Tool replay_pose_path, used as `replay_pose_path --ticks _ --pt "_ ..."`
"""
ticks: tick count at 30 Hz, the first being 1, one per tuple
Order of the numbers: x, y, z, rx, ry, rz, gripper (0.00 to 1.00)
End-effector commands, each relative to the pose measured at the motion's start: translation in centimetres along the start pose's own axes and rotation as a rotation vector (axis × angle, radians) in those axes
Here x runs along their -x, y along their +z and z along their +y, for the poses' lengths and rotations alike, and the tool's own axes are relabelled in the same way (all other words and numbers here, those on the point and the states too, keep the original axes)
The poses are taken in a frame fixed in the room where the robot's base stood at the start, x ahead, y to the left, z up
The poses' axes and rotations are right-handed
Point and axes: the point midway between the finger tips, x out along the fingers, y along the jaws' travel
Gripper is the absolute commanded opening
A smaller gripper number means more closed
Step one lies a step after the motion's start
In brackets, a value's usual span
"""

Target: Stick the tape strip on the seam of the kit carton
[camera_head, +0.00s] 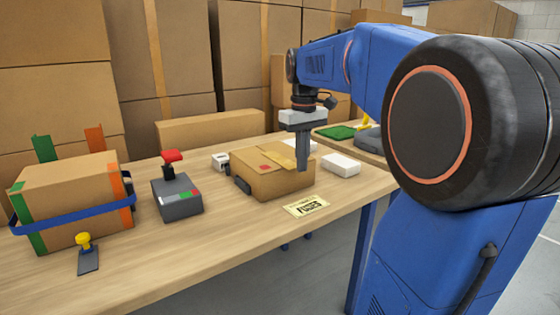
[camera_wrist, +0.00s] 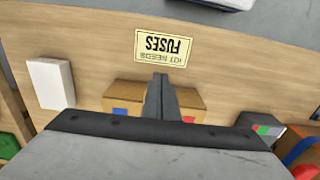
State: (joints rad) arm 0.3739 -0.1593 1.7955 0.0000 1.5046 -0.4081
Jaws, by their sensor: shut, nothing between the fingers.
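The kit carton (camera_head: 288,184), a brown box with a red mark on top, stands on the wooden table in the head view. Its edge also shows behind the fingers in the wrist view (camera_wrist: 190,100). A paler tan band (camera_head: 252,158) runs over its top; I cannot tell whether this is the tape strip or the carton's surface. I make out no separate loose strip. My gripper (camera_head: 303,168) points down at the carton's right part, fingers shut and empty; they also show in the wrist view (camera_wrist: 160,80). I cannot tell whether they touch the carton.
A "FUSES" card (camera_head: 306,206) lies before the carton. A white box (camera_head: 341,164) is to the right. A grey device with a red knob (camera_head: 178,197) and a blue-strapped carton (camera_head: 70,190) stand left. Stacked cartons line the back.

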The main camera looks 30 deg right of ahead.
Motion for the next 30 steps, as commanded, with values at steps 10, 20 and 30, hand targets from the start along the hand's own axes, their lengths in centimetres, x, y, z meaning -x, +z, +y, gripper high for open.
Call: replay_pose_path --ticks 10,20,30 --pt "-0.30 0.01 -0.01 0.000 0.000 -0.001 0.00" --pt "-0.28 -0.42 -0.02 0.000 0.000 -0.001 0.00" --pt "-0.28 -0.95 -0.02 0.000 0.000 -0.001 0.00"
